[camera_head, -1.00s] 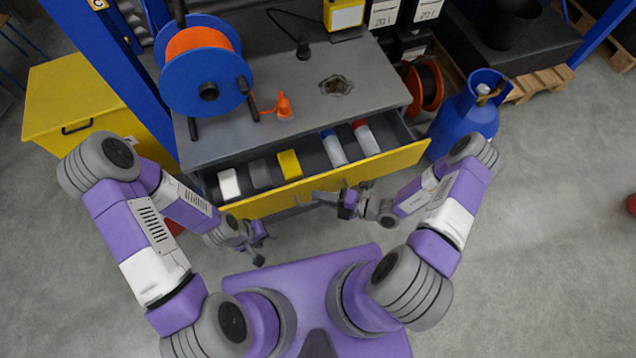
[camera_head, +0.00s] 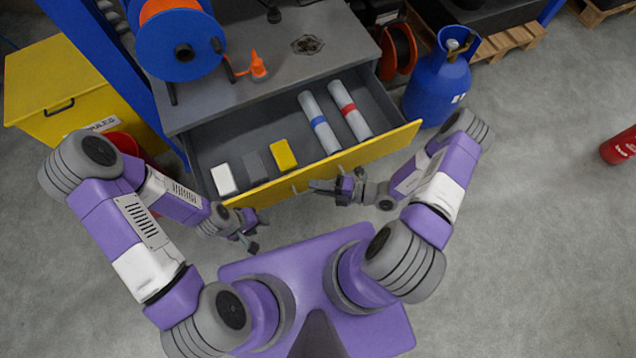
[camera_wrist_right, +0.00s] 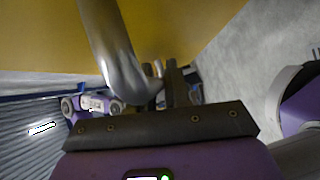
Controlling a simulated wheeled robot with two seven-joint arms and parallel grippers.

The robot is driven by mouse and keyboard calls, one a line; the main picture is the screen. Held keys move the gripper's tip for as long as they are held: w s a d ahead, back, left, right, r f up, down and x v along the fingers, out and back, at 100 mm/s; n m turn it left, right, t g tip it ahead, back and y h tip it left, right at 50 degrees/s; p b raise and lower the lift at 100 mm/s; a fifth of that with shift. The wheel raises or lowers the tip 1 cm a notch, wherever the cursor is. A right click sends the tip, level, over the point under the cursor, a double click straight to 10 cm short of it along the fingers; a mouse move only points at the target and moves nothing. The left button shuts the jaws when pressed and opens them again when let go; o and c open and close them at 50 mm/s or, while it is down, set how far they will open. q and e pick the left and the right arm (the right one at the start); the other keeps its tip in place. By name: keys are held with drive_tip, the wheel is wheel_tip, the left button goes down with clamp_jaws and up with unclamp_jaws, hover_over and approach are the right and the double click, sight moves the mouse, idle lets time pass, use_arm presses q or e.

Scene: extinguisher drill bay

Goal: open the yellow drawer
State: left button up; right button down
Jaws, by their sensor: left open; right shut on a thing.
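The yellow-fronted drawer (camera_head: 385,146) of the grey cabinet stands well out, with its inside showing. Its metal bar handle (camera_wrist_right: 112,50) crosses the right wrist view in front of the yellow face. My right gripper (camera_head: 322,187) is at the drawer front, shut on the handle; the contact is partly hidden behind the gripper's body in the wrist view. My left gripper (camera_head: 250,235) is open and empty, in front of the drawer's left end and apart from it.
In the drawer lie a white box (camera_head: 224,180), a grey box (camera_head: 255,167), a yellow box (camera_head: 283,155) and two banded rolls (camera_head: 319,122) (camera_head: 350,110). A blue gas cylinder (camera_head: 438,82) stands right of the drawer. A yellow bin (camera_head: 60,85) stands left. Floor at right is mostly clear.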

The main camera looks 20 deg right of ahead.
drive_tip(key=c, duration=1.2)
unclamp_jaws()
drive_tip(key=shift+o, duration=0.2)
drive_tip(key=f+v, duration=0.1)
drive_tip(key=v, duration=0.6)
drive_tip(key=shift+d+r+p, duration=0.3)
drive_tip(key=shift+r+p, duration=0.05)
drive_tip(key=shift+r, duration=0.15)
drive_tip(key=shift+s, duration=0.1)
